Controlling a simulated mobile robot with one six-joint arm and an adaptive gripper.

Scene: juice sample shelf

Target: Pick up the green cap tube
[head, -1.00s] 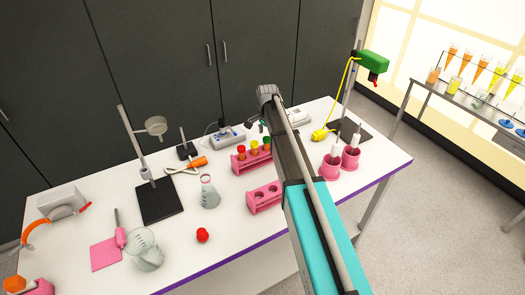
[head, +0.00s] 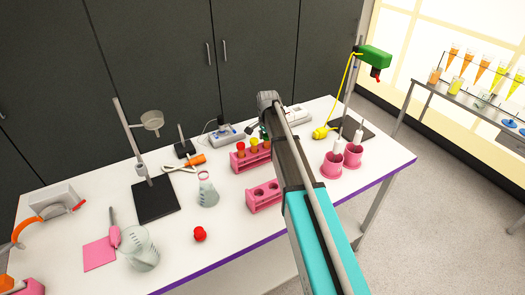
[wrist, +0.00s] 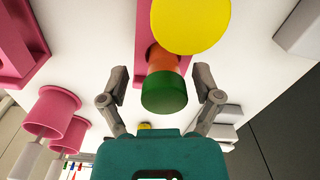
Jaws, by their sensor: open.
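The green cap tube (wrist: 164,92) stands in a pink rack (wrist: 143,40), with an orange body below its green cap. In the wrist view my gripper (wrist: 160,84) is open, with one finger on each side of the green cap and a gap on both sides. The yellow-capped tube (wrist: 190,22) is close beside it in the same rack. In the head view the rack (head: 241,164) holds red-capped and yellow-capped tubes, and my arm largely hides the gripper and the green cap.
A second pink rack (head: 264,197) stands in front. Pink cups (head: 332,165) stand to the right, and a flask (head: 207,190) to the left. A grey device (head: 227,136) lies behind the tube rack. A red ball-like object (head: 200,234) lies near the front edge.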

